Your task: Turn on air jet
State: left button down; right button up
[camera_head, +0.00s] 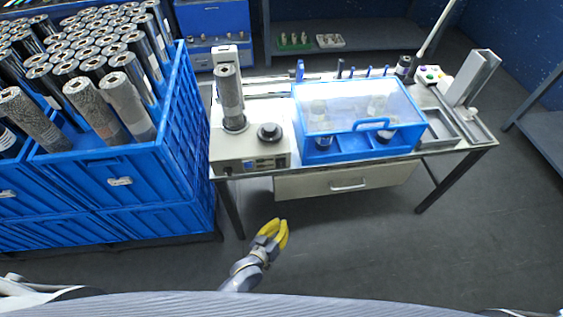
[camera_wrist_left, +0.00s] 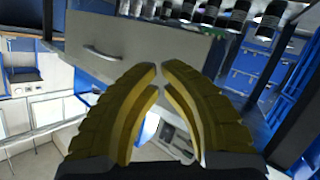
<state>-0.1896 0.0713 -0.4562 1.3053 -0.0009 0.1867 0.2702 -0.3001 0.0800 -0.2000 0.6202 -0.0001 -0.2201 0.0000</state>
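My left gripper (camera_head: 275,224) hangs in front of the table's left part, over the floor, clear of the machine. Its yellow fingers also show in the wrist view (camera_wrist_left: 160,68), with tips almost together and nothing between them. My right gripper is not in view. On the table, a white machine (camera_head: 228,152) has a small control panel (camera_head: 265,164), a black knob (camera_head: 269,132) and an upright roll (camera_head: 229,97). A button box (camera_head: 431,75) with coloured buttons sits at the back right. I cannot tell which control is the air jet's.
A blue case (camera_head: 352,148) with a clear lid and handle stands mid-table. A drawer (camera_head: 312,185) is below; it also shows in the wrist view (camera_wrist_left: 135,62). Blue crates (camera_head: 150,184) full of rolls stand left. The floor (camera_head: 360,250) in front is clear.

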aim_at(281, 164)
pick_arm(q)
jog(key=w+d+r+n+t+h, duration=0.1)
jog(key=r+n+t, duration=0.1)
jog(key=r, duration=0.7)
jog(key=w+d+r+n+t+h, duration=0.1)
jog(key=w+d+r+n+t, duration=0.1)
jog(key=r, duration=0.6)
jog(key=shift+d+r+n+t, duration=0.3)
jog(key=shift+r+n+t, duration=0.1)
jog(key=shift+n, duration=0.1)
jog(key=shift+w, duration=0.25)
jog(key=shift+w+a+r, duration=0.15)
jog(key=shift+w+a, duration=0.15)
jog(key=shift+w, duration=1.05)
jog(key=shift+w+a+r, duration=0.2)
jog(key=shift+w+a, duration=0.05)
jog(key=shift+w, duration=1.15)
jog(key=shift+w+a+r, duration=0.15)
jog(key=shift+w+a, duration=0.15)
jog(key=shift+w, duration=1.05)
jog(key=c, duration=2.1)
grip_release()
grip_shut()
